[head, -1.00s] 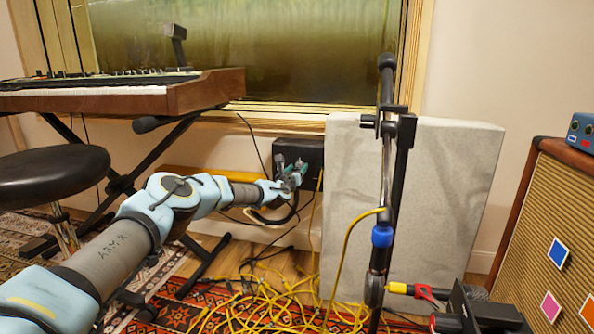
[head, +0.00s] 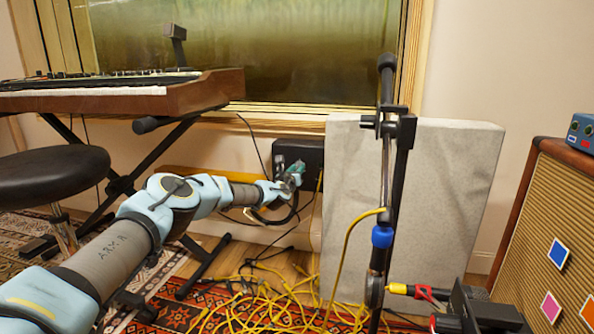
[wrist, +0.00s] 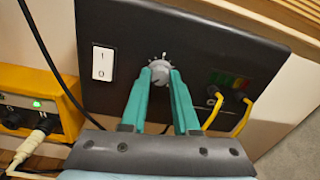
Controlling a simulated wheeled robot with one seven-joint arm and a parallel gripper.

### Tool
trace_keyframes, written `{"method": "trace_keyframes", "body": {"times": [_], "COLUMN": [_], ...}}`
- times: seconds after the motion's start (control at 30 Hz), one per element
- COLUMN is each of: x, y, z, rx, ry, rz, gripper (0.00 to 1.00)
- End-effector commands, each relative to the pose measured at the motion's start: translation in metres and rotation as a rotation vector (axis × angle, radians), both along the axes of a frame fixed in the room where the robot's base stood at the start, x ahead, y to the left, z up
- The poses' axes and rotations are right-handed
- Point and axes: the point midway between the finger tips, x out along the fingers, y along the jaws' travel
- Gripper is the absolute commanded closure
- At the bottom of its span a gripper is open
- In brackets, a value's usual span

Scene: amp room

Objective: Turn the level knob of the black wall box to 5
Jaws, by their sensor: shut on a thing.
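The black wall box (head: 312,152) is on the wall under the window, left of the grey panel. In the wrist view the box (wrist: 213,49) fills the upper middle. Its silver level knob (wrist: 159,71) has pale tick marks around it; the pointer's exact setting is too small to read. My gripper (wrist: 160,75) has its two green fingers shut on the knob, one on each side. In the head view my gripper (head: 296,169) reaches the box front and hides the knob.
A white 1/0 switch (wrist: 102,63) is left of the knob. Yellow cables (wrist: 216,106) plug in at its right, below coloured lights. A yellow device (wrist: 30,104) is at the left. A mic stand (head: 385,200) stands right of my arm. Yellow cables (head: 250,300) cover the floor.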

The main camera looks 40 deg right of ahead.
Motion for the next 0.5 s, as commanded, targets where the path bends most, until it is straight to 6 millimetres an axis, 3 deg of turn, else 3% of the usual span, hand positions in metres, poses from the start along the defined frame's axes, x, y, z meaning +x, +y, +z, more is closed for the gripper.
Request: {"method": "trace_keyframes", "body": {"times": [0.5], "x": [-0.0011], "y": [-0.0006], "z": [-0.0023], "rx": [0.157], "ry": [-0.247], "rz": [-0.001], "gripper": [1.0]}}
